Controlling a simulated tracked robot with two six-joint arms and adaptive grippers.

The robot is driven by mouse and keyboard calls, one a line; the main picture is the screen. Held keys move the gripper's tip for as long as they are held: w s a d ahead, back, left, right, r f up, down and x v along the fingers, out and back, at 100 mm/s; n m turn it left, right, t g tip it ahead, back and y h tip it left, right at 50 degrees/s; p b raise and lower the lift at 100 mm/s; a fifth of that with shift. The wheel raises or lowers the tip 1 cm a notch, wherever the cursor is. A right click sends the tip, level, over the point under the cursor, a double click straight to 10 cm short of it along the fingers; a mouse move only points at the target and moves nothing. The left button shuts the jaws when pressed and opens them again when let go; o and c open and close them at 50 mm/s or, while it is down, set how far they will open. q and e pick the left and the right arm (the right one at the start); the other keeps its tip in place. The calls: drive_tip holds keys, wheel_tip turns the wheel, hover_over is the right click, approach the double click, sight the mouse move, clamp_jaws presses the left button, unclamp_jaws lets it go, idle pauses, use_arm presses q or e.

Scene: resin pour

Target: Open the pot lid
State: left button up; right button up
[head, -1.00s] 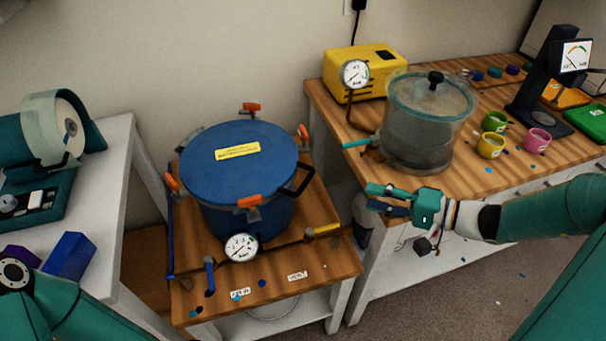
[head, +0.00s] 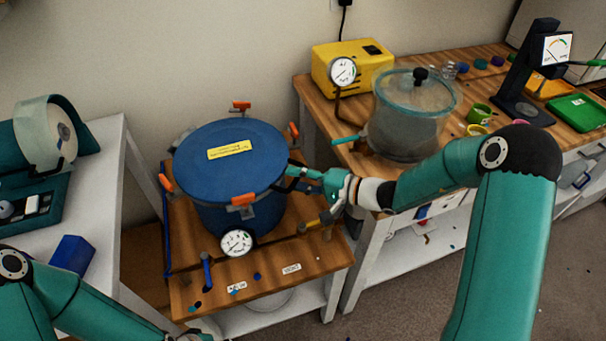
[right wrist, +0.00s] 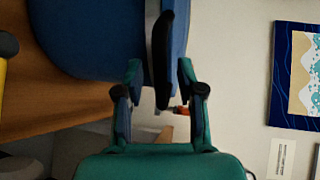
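The blue pot (head: 238,215) stands on a small wooden cart with its round blue lid (head: 220,175) on top. The lid has a yellow label (head: 229,150) and a black side handle (right wrist: 163,60) on its right. Several orange-tipped clamps (head: 243,199) sit around the rim. My right gripper (head: 291,178) is at the handle. In the right wrist view its open fingers (right wrist: 160,72) stand on either side of the handle, with a gap on each side. In the head view the gripper partly hides the handle.
A gauge (head: 237,242) and pipe with valves sit in front of the pot on the cart (head: 318,272). On the bench to the right are a clear chamber (head: 405,135), a yellow pump (head: 377,67) and small cups. A white table (head: 105,190) stands left.

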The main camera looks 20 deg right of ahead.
drive_tip(key=shift+w+a, duration=0.2)
drive_tip(key=shift+f, duration=0.1)
clamp_jaws()
